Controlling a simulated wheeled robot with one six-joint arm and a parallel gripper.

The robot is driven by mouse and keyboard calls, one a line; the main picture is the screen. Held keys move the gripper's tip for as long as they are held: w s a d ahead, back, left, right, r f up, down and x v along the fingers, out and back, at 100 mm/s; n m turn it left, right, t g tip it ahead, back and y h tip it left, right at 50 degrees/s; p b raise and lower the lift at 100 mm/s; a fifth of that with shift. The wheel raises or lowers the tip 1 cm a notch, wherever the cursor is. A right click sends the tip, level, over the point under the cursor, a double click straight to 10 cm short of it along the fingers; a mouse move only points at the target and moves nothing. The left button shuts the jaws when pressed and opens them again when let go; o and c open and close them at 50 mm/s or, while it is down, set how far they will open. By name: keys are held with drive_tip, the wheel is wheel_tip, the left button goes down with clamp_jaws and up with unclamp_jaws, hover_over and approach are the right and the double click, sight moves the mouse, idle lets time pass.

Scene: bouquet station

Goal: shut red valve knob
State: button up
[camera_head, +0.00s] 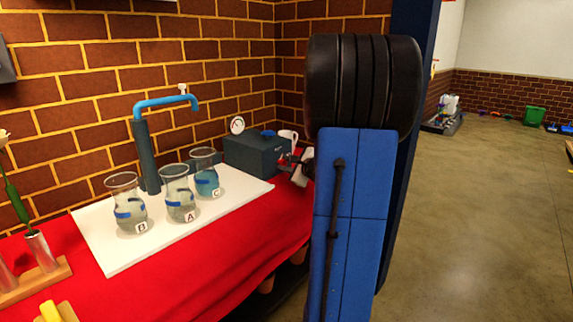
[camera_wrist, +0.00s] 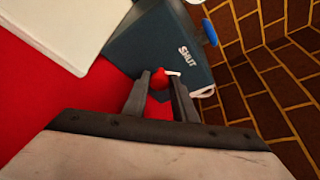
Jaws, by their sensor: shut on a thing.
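The red valve knob (camera_wrist: 159,79) shows in the wrist view on the face of a dark grey box (camera_wrist: 150,45), which carries the word "SHUT" and a white pointer line beside the knob. My gripper (camera_wrist: 164,88) has its two fingers on either side of the knob, shut on it. In the head view the grey box (camera_head: 252,154) stands at the back right of the table, and my gripper (camera_head: 291,160) reaches its right face. My arm hides part of that side, and the knob is mostly covered there.
A white board (camera_head: 108,254) on the red-covered table (camera_head: 215,268) holds glass vases B (camera_head: 127,212), A (camera_head: 177,199) and C (camera_head: 205,181) beside a blue-spouted tap (camera_head: 146,150). A gauge (camera_head: 237,125) is above the box. A brick wall (camera_wrist: 262,70) stands close. Open floor (camera_head: 480,200) lies right.

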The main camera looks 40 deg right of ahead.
drive_tip(key=n, duration=0.1)
drive_tip(key=n+t+h, duration=0.1)
drive_tip(key=n, duration=0.2)
drive_tip(key=shift+a+f+h, duration=0.15)
drive_tip(key=shift+f+h, duration=0.1)
drive_tip(key=shift+h, duration=0.15)
drive_tip(key=shift+n, duration=0.4)
drive_tip(key=o, duration=1)
drive_tip(key=shift+t, duration=0.3)
